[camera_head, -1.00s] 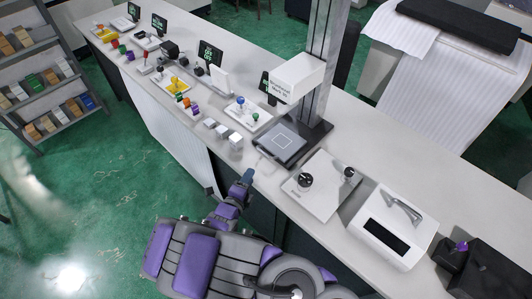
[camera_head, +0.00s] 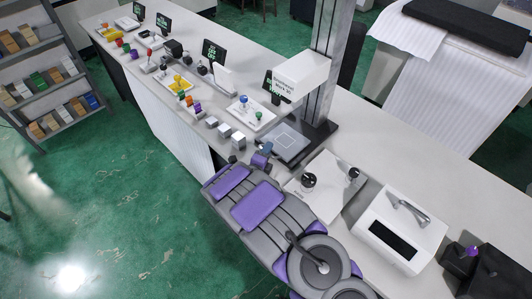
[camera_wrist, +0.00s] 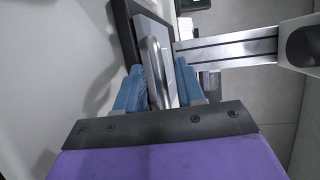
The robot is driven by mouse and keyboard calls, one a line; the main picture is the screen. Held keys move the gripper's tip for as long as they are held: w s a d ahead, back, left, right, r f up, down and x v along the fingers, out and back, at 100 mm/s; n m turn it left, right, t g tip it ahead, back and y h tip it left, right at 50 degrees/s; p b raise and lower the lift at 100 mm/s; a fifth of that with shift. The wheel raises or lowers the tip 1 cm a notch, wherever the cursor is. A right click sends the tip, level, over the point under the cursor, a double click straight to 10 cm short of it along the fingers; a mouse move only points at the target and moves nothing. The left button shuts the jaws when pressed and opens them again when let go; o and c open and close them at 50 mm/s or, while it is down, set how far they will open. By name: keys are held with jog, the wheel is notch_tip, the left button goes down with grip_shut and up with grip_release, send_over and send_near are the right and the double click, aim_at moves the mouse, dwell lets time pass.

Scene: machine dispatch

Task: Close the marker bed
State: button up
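My gripper (camera_head: 263,157) is at the bed's front edge. In the wrist view, the blue fingers of my gripper (camera_wrist: 158,88) are apart, with a silver bar handle (camera_wrist: 153,68) between them. The handle is largely hidden by my gripper in the head view.
A white panel with black knobs (camera_head: 318,190) lies right of the bed, with a white machine (camera_head: 400,228) beyond it. Green floor is open on the left.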

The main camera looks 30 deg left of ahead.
grip_shut()
dwell(0.3)
jog(key=shift+s, duration=0.1)
